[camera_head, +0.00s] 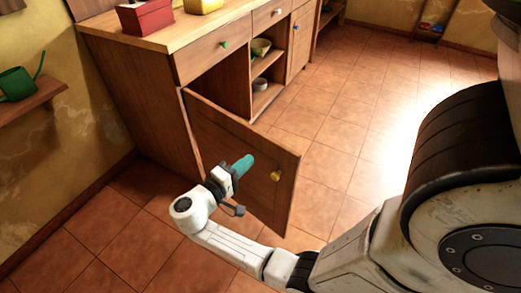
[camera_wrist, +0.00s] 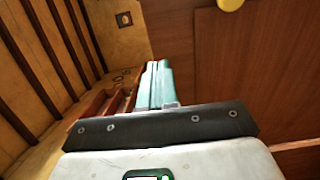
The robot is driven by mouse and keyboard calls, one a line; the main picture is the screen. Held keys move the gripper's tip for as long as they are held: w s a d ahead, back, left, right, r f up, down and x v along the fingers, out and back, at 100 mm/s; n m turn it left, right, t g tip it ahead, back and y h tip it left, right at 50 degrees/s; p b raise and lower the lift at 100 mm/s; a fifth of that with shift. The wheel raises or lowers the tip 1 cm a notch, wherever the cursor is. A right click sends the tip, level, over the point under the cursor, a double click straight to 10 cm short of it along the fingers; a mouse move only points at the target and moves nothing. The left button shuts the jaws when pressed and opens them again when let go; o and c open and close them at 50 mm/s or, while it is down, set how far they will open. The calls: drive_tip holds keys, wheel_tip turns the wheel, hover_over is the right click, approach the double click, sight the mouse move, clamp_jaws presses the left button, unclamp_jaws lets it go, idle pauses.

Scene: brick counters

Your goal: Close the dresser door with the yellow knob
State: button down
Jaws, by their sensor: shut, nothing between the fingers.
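The dresser door (camera_head: 225,135) is open, swung out from the dresser's left side. Its panelled face with the yellow knob (camera_head: 276,176) shows in the head view. The yellow knob also shows at the top edge of the wrist view (camera_wrist: 230,4). My gripper (camera_head: 248,160) is shut and empty, its teal fingers in front of the door's panel, left of the knob. In the wrist view the shut fingers (camera_wrist: 154,82) point toward the wood. I cannot tell whether they touch the door.
The wooden dresser (camera_head: 140,45) has a drawer with a green knob (camera_head: 224,44) and open shelves holding bowls (camera_head: 261,47). A red box (camera_head: 145,16) stands on top. A green watering can (camera_head: 18,83) sits on a wall shelf at left. Tiled floor (camera_head: 355,130) right of the door is clear.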

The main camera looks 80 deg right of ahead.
sight(269, 144)
drive_tip(key=x, duration=0.7)
drive_tip(key=shift+s+d, duration=0.1)
drive_tip(key=shift+s+d, duration=0.1)
